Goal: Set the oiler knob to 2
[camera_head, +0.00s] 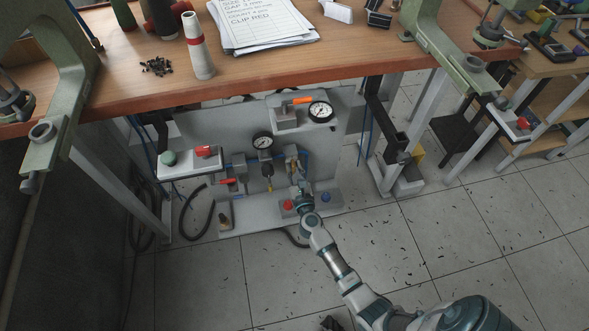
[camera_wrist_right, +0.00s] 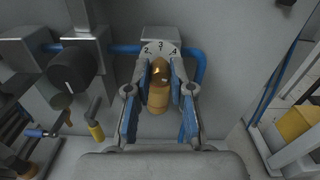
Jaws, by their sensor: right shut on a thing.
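The oiler dial (camera_wrist_right: 160,48) is a pale plate marked 2, 3 and 4, with 3 at the top middle. Below it the brass oiler knob (camera_wrist_right: 159,97) sits between the blue-padded fingers of my right gripper (camera_wrist_right: 159,110), which is shut on it. The knob's narrow upper end lies just under the 3; its exact setting is hard to read. In the head view my right gripper (camera_head: 302,187) reaches the oiler (camera_head: 292,158) on the grey panel under the bench and partly covers it. My left gripper is not in view.
A round gauge (camera_head: 263,141) and a red-handled valve (camera_head: 230,182) are left of the oiler. A red button (camera_head: 288,204) and a blue button (camera_head: 325,197) sit low near my right gripper. Blue tubing (camera_wrist_right: 198,65) runs beside the dial. The wooden bench top (camera_head: 260,75) overhangs the panel.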

